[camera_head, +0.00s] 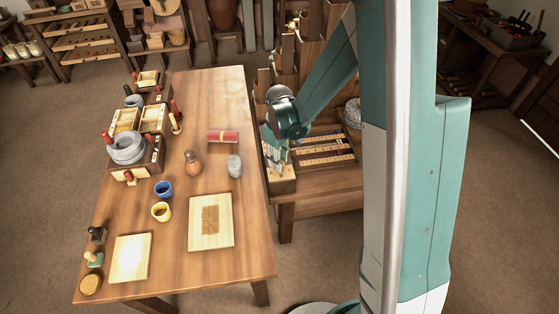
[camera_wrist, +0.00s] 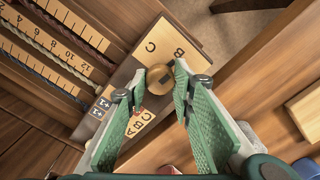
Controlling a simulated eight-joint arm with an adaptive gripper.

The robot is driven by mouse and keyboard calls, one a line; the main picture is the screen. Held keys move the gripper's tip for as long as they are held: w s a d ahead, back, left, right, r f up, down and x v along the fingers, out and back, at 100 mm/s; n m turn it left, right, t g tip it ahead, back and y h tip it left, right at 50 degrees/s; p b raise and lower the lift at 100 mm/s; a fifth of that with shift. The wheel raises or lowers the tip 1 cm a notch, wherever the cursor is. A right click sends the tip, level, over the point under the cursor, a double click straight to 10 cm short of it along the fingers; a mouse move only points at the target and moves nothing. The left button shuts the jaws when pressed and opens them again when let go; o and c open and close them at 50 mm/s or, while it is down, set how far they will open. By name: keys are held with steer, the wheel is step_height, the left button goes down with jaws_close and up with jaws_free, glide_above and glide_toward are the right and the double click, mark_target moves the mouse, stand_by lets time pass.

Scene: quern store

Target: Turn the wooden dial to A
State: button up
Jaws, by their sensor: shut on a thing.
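In the wrist view a round wooden dial (camera_wrist: 161,81) with a dark patch on its face sits between the two green fingertips of my gripper (camera_wrist: 161,77). The fingers are closed on its sides. The pale plate (camera_wrist: 165,37) beside it carries the letters C and B; I see no A on that part. A second pale strip (camera_wrist: 136,130) below shows C, B and A, partly covered by a finger. I cannot tell where the dial points. In the head view my gripper (camera_head: 275,160) is over a pale-topped wooden box (camera_head: 283,184), and the dial is hidden.
A rack with cords and numbered scales (camera_wrist: 65,40) lies beside the dial, also seen in the head view (camera_head: 325,148). The large table (camera_head: 215,92) to the left holds pots, a red roll (camera_head: 222,137), a grey stone (camera_head: 234,166) and boards. Shelving posts rise behind the arm.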

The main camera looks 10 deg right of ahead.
steer(key=m+b, duration=0.1)
steer(key=m, duration=0.3)
steer(key=shift+m, duration=0.3)
steer(key=m, duration=0.5)
stand_by(0.5)
steer(key=o, duration=0.9)
steer(key=shift+r, duration=0.15)
step_height(320, 180, up, 12)
stand_by(0.4)
stand_by(0.3)
